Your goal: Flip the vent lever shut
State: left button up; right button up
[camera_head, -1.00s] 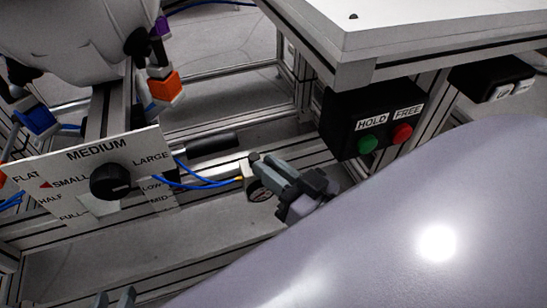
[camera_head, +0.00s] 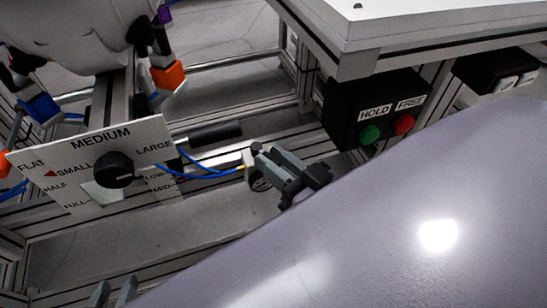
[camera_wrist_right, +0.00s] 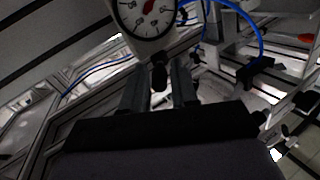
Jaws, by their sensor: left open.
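A pressure gauge (camera_wrist_right: 147,14) with a red needle fills the top of the right wrist view. A short black stub (camera_wrist_right: 158,78) sits below it, between my right fingers; I cannot tell whether it is the vent lever. In the head view the gauge (camera_head: 260,184) is partly hidden behind my right gripper (camera_head: 270,164), beside a pale fitting (camera_head: 248,164) with blue tubing. My right gripper (camera_wrist_right: 158,88) has its fingers apart, with gaps visible beside the stub. My left gripper (camera_head: 113,292) is open at the lower left edge, only its fingertips showing. No clearly recognisable vent lever shows.
A label plate (camera_head: 75,155) with a black dial (camera_head: 114,169) stands at left. A black box (camera_head: 370,105) with a green HOLD and red FREE button hangs under a white table (camera_head: 420,25). A pale helmet-like shell (camera_head: 65,30) is at upper left. Frame rails run around the gauge.

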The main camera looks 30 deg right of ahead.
jog(key=s+d, duration=0.1)
jog(key=s, duration=0.5)
jog(key=shift+s, duration=0.2)
dwell(0.5)
